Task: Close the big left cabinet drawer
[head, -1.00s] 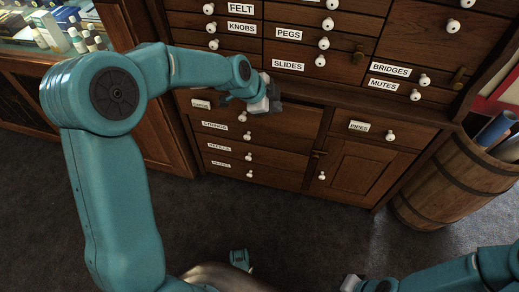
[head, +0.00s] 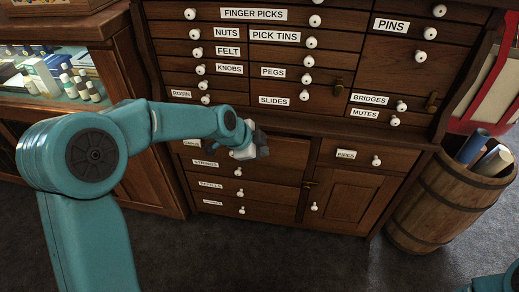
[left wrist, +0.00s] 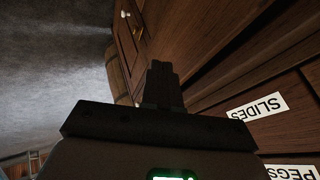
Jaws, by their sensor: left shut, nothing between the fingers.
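The big left drawer (head: 288,153) is the top drawer of the lower left stack in the wooden cabinet, with a small, hard-to-read label at its left end. Its front looks close to flush with the drawers under it; I cannot tell whether a small gap remains. My left gripper (head: 262,146) is shut and empty, at the upper middle of this drawer front, hiding part of it and its knob. I cannot tell whether it touches. In the left wrist view the dark shut fingers (left wrist: 162,85) point along the cabinet front. My right gripper is out of view.
Small labelled drawers, such as the slides drawer (head: 285,91), sit above the ledge. A pipes drawer (head: 325,150) and cabinet door (head: 345,197) are at right. A barrel (head: 440,205) with rolls stands further right. A glass display case (head: 50,85) is at left. Floor in front is clear.

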